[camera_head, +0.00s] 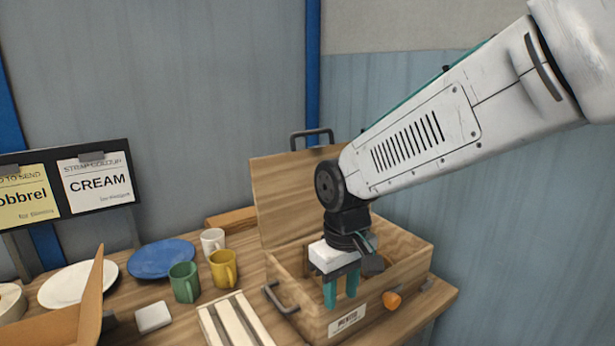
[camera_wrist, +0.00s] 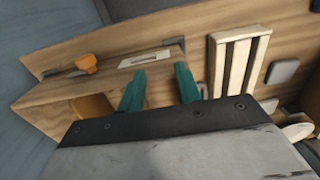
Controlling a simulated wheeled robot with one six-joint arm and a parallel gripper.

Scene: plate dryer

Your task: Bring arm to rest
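My gripper (camera_head: 341,292) hangs from my arm over the open wooden box at the right of the table. Its two teal fingers point down into or just above the box and stand apart, with nothing seen between them. In the wrist view the fingers (camera_wrist: 160,88) are also apart, with the box's front wall behind them. The wooden box (camera_head: 408,262) has its lid (camera_head: 285,190) raised at the back, a label on its front and an orange knob (camera_head: 392,300). The inside of the box is mostly hidden by my gripper.
Left of the box stand a yellow mug (camera_head: 223,270), a green mug (camera_head: 184,283) and a white mug (camera_head: 212,241). A blue plate (camera_head: 161,258) and a white plate (camera_head: 70,285) lie behind. A slatted rack (camera_head: 236,322) lies in front. A sign board (camera_head: 68,215) stands at left.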

